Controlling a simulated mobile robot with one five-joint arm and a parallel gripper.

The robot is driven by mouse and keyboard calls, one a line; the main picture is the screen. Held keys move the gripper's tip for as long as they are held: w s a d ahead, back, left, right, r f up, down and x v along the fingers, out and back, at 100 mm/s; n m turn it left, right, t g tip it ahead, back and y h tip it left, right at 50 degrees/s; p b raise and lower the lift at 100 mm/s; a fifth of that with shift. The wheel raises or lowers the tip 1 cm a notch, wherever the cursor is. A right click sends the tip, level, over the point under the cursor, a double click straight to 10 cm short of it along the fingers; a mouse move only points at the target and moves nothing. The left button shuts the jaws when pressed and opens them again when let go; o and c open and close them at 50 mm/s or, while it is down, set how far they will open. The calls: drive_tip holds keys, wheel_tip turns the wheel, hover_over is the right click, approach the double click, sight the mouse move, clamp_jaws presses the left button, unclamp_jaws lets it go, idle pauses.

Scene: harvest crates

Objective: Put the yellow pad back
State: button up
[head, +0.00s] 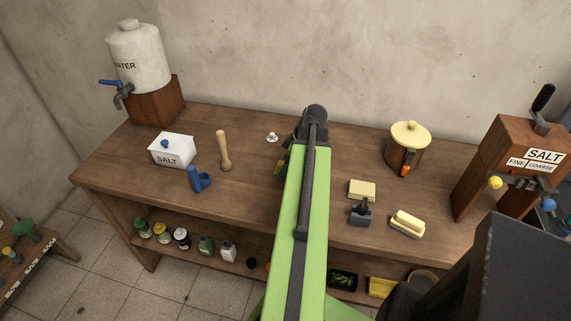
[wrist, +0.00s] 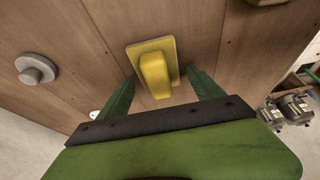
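A yellow pad (wrist: 168,50) with a raised yellow grip lies on the wooden bench in the wrist view. In the head view only a sliver of yellow (head: 278,169) shows beside my arm; the rest is hidden. My gripper (wrist: 161,78) is open, its two dark green fingers standing apart on either side of the pad's grip. In the head view the gripper (head: 290,160) is mostly hidden behind my arm. A pale yellow flat block (head: 362,188) and a pale yellow block with a raised top (head: 407,224) lie right of my arm.
A white knobbed piece (head: 272,137) lies near the pad. A salt box (head: 172,152), wooden pestle (head: 223,152) and blue piece (head: 198,180) lie left. A lidded pot (head: 404,150) and salt dispenser (head: 518,160) stand right, a dark stamp-like piece (head: 360,211) nearer. Bottles line the lower shelf.

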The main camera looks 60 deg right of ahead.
drive_tip(key=p+v, duration=1.1)
drive_tip(key=v, duration=0.1)
drive_tip(key=shift+r, duration=0.2)
drive_tip(key=shift+s, duration=0.1)
